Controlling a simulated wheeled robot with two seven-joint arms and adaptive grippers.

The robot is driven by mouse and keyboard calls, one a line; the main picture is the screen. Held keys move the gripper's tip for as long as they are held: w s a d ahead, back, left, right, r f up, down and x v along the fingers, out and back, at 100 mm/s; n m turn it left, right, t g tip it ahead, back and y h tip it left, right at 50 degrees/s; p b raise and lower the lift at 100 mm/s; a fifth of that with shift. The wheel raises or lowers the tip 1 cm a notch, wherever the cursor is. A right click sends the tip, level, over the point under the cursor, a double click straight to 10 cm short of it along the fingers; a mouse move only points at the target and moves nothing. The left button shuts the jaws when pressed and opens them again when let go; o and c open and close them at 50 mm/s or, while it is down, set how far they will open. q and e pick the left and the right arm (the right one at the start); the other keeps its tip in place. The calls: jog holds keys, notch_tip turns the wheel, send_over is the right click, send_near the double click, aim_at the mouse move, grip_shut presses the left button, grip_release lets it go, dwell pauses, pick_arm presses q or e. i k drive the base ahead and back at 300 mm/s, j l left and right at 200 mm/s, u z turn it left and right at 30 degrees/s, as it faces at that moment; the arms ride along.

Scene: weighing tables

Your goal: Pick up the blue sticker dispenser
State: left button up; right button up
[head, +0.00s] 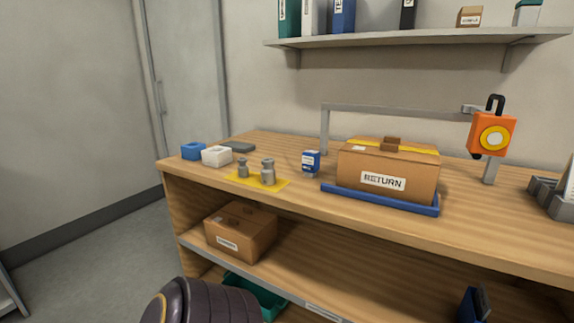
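A small blue block-shaped dispenser (193,151) sits at the far left end of the wooden table top (290,195). A similar white one (216,156) stands right beside it, a little nearer the front edge. Another small blue device (311,161) with a white label stands upright further right, left of the carton; from this view I cannot tell its kind for certain. Neither gripper shows. A dark ribbed part of my arm shows at the bottom edge.
Two grey weights (268,172) stand on a yellow mat (243,180) right of the white dispenser. A dark grey flat item (238,146) lies behind. A RETURN carton (363,163) sits on a blue tray (375,199). An orange hanging scale (492,136) hangs at right. The lower shelf holds a brown box (240,232).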

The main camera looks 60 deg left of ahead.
aim_at(311, 159)
jog(key=u, duration=1.95)
